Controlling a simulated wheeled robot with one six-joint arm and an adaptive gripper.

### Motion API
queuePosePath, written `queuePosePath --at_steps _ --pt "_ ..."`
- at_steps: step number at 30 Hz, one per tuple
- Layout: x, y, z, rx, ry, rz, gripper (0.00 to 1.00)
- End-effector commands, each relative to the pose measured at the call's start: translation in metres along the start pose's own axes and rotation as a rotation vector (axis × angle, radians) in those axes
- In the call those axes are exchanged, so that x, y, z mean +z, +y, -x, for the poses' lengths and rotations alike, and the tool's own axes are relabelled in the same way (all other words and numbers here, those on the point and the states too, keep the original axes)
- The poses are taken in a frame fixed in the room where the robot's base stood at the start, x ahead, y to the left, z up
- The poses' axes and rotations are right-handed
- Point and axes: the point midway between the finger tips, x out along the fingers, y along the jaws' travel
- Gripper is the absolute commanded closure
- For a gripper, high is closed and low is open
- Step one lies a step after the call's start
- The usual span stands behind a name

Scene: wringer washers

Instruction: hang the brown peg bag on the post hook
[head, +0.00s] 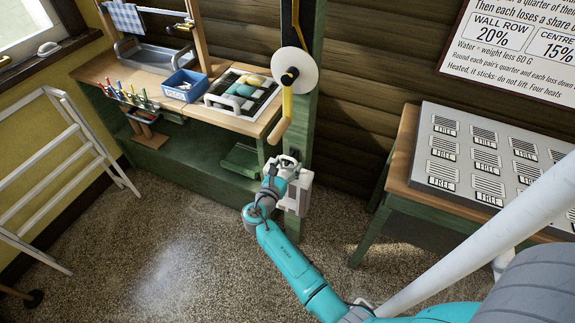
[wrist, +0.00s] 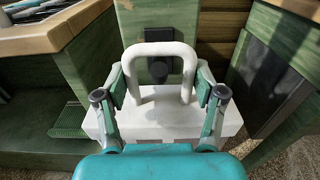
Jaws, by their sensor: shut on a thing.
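My gripper (head: 283,172) is at the front of the green post (head: 304,125). Its fingers (wrist: 159,88) are closed on the two sides of a white arched handle (wrist: 158,48), which rises from a pale white block-like body (wrist: 165,122). This held thing (head: 299,198) looks white, not brown, and is upright against or just before the post. A dark plate with a dark round peg (wrist: 157,72) on the post shows through the handle's opening. I cannot tell whether the handle rests on the peg. A small brown thing (head: 147,136) is under the left bench's front edge.
A white disc with a yellow crank (head: 294,72) is on the post above my gripper. The left bench holds a blue box (head: 185,86) and a tray (head: 243,91). A grey panel table (head: 480,155) stands right, a white rack (head: 60,175) left. The floor between is clear.

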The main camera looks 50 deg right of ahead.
Motion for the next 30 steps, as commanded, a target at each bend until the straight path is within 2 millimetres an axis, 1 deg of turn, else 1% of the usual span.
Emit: queuePosePath --at_steps 25,26,27,29,30 --pt "-0.0078 0.0001 -0.0002 0.000 0.000 0.000 0.78" --pt "-0.0079 0.0001 -0.0002 0.000 0.000 0.000 0.26" --pt "-0.0079 0.0001 -0.0002 0.000 0.000 0.000 0.16" --pt "-0.0080 0.0000 -0.0001 0.000 0.000 0.000 0.02" --pt "-0.0079 0.0000 -0.0001 0.000 0.000 0.000 0.02"
